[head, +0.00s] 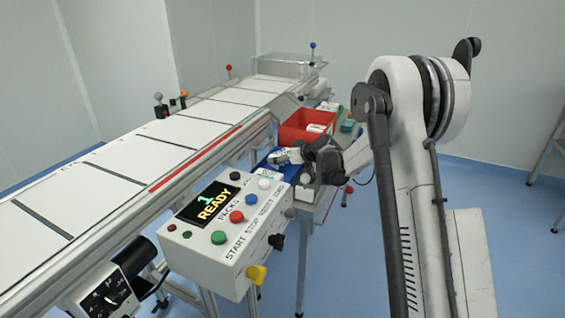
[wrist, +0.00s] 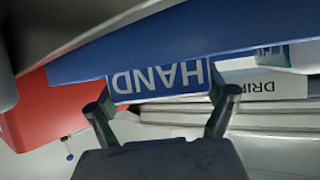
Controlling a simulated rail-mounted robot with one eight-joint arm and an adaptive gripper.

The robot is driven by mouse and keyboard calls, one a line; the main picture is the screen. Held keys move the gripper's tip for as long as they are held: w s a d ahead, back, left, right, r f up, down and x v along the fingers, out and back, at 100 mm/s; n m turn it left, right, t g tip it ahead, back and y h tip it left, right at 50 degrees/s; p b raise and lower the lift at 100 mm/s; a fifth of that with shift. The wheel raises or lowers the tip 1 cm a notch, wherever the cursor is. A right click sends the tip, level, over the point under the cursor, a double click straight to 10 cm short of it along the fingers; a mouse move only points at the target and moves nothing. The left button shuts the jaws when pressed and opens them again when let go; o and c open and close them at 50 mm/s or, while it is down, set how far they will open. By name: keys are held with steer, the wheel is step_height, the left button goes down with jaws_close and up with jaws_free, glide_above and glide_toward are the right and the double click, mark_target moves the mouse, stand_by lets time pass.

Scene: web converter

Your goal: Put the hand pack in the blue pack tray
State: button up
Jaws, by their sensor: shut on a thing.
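My gripper (head: 298,156) is shut on the hand pack (head: 281,157), a small white pack with a blue face. In the wrist view its blue HAND label (wrist: 160,78) shows upside down between my two fingers (wrist: 162,98). The blue pack tray (head: 264,161) lies just beyond the control box, partly hidden by the box and my gripper. A long blue surface, which looks like the tray, spans the wrist view (wrist: 225,38) behind the pack. I cannot tell whether the pack touches the tray.
A red bin (head: 298,128) with white items inside stands behind my gripper. A white pack lettered DRI (wrist: 262,88) lies on the right in the wrist view. The control box (head: 222,232) stands in front; the conveyor (head: 150,140) runs along the left.

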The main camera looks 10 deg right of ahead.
steer(key=shift+f, duration=0.65)
steer(key=shift+f, duration=0.1)
steer(key=o, duration=1.2)
steer(key=shift+c, duration=0.2)
